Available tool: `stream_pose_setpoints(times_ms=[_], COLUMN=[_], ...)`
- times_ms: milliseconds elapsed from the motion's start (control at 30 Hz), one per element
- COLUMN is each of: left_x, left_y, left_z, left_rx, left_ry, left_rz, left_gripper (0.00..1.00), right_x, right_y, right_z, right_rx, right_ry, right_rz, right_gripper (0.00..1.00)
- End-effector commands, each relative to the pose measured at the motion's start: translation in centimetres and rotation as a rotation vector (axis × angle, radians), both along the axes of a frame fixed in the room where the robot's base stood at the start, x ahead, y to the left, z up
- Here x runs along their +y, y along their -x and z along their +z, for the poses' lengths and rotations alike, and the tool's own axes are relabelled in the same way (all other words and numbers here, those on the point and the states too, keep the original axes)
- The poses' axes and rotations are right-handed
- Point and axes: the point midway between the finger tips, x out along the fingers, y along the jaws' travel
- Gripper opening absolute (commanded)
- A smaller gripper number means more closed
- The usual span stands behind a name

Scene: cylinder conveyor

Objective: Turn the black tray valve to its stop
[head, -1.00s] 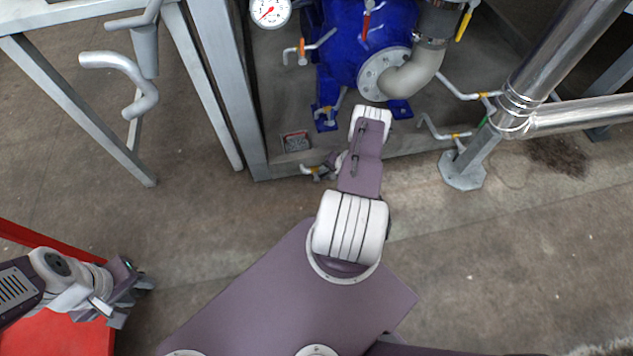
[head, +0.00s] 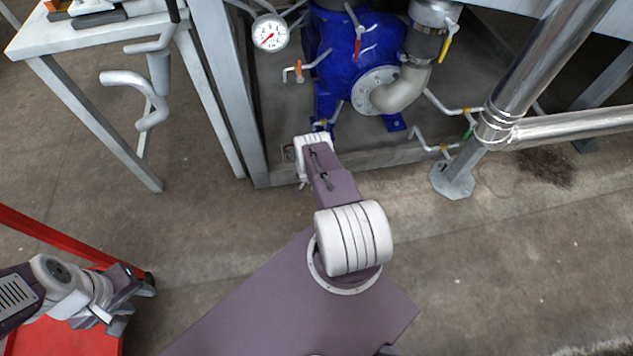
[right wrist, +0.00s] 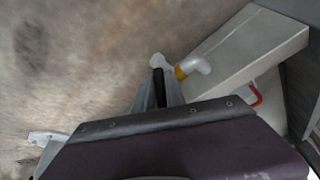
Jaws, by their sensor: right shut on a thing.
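In the right wrist view the black valve handle (right wrist: 158,77) stands up between the fingers of my right gripper (right wrist: 158,92), which is shut on it. Next to it are the valve's yellow fitting (right wrist: 181,72) and a pale bent pipe (right wrist: 201,65), by the grey tray edge (right wrist: 245,55). The dark wrist housing covers the lower part of this view. In the head view my right arm hides the valve and most of its gripper, low at the tray's front edge. My left gripper (head: 133,303) is at the lower left, empty, its fingers apart.
A steel post (head: 453,180) and a silver pipe (head: 570,125) are at right. A white table (head: 90,40) is at left, a red frame (head: 75,335) at lower left.

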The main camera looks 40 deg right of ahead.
Motion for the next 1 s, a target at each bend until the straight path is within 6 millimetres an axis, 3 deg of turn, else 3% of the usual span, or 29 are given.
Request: stream_pose_setpoints(times_ms=[33,200,733,767,1000], left_x=[0.00,0.00,-0.01,-0.01,0.00], left_y=[0.00,0.00,0.00,0.00,0.00], left_z=[-0.94,-1.70,-1.84,-1.84,-1.84], left_rx=[0.000,0.000,0.000,0.000,0.000], left_ry=[0.000,0.000,0.000,0.000,0.000], left_rz=[0.000,0.000,0.000,0.000,0.000], left_gripper=[0.37,0.37,0.37,0.37,0.37], right_x=[0.25,0.45,0.59,0.59,0.47], right_y=[0.05,-0.01,-0.01,-0.01,-0.12], right_z=[-0.62,-0.40,-0.12,-0.12,-0.03], right_rx=[0.011,0.031,0.039,0.039,0.036], right_ry=[0.011,0.046,0.060,0.060,0.062], right_rz=[0.002,0.001,0.003,0.003,0.002], right_gripper=[0.00,0.00,0.00,0.24,0.24])
